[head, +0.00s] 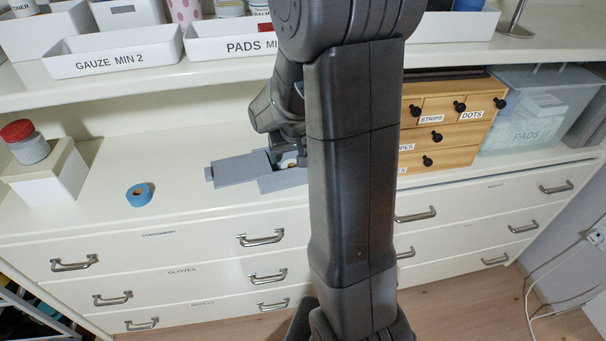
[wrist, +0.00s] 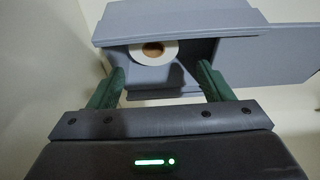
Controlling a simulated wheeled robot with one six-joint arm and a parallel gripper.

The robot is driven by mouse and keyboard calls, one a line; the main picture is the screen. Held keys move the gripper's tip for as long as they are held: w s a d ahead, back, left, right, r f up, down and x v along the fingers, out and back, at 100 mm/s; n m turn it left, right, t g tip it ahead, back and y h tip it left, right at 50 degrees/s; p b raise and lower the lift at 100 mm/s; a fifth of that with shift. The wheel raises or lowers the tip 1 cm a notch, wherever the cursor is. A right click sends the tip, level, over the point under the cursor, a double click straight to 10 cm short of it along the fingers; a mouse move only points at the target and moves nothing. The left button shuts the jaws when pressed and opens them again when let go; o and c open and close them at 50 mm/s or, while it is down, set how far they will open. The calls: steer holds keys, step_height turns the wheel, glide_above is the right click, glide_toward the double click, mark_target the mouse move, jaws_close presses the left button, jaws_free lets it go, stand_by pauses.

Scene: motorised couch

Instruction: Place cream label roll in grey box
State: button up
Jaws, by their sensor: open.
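The grey box (head: 283,182) stands on the counter in the head view, partly hidden behind my arm. Its flat grey lid or drawer part (head: 238,169) sticks out to the left. In the wrist view the grey box (wrist: 185,22) fills the top, with its opening facing my gripper. The cream label roll (wrist: 153,60), with a brown core, is inside the opening and also shows small in the head view (head: 289,164). My gripper (wrist: 160,72) is open, its green fingers apart in front of the box opening, with the roll between and beyond the tips. Nothing is held.
A blue tape roll (head: 139,195) lies on the counter to the left. A cream box (head: 48,178) with a red-lidded jar (head: 27,143) stands farther left. A wooden drawer unit (head: 450,128) and a clear PADS bin (head: 530,115) stand right. A shelf with white trays hangs above.

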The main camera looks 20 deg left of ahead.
steer(key=shift+v, duration=1.1)
steer(key=s+d+b, duration=0.1)
steer(key=s+d, duration=0.6)
steer(key=s, duration=0.2)
steer(key=shift+s+d+f+b, duration=0.2)
steer(key=shift+d+f+b, duration=0.05)
steer(key=shift+d+b, duration=0.05)
